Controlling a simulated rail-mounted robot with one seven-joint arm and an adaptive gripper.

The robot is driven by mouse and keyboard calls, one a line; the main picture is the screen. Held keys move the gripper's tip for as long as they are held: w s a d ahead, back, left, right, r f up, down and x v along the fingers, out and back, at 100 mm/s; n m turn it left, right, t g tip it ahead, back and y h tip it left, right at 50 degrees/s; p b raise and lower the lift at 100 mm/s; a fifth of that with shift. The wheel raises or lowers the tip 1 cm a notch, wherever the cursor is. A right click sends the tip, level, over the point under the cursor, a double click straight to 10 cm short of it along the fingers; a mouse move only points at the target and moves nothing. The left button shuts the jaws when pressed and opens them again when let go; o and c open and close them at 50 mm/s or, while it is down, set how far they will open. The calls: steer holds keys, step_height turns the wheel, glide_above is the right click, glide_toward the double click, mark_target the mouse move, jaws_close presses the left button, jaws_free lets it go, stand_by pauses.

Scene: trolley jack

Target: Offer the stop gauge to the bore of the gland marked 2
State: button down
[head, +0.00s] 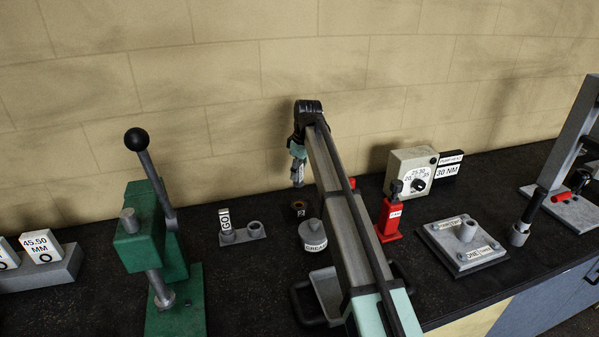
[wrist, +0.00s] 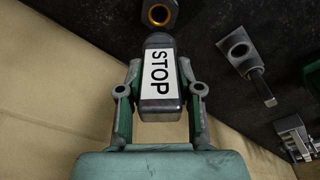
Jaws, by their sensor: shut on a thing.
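My gripper (wrist: 160,85) is shut on the stop gauge (wrist: 160,70), a grey block with a white STOP label and a dark round nose. In the wrist view the nose points at the gland (wrist: 159,14), a dark block with a brass-coloured bore. The nose lies just short of the bore ring in the picture; the exact gap cannot be told. In the head view my gripper (head: 298,150) hangs above the gland (head: 299,209), which bears a small label that looks like a 2.
The GO gauge (head: 225,226) stands in a grey two-socket holder (head: 243,235), its other socket empty. A green press (head: 160,240) is at left; a red bottle-like jack (head: 389,220) is right of my arm.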

mark_target(298, 188)
steer(key=shift+r, duration=0.1)
steer(key=shift+f+b, duration=0.8)
steer(key=shift+f, duration=2.2)
steer(key=shift+s+f, duration=0.1)
steer(key=shift+f, duration=0.45)
steer(key=shift+r, duration=0.1)
steer(key=shift+r+p, duration=1.55)
steer(key=shift+r, duration=1.95)
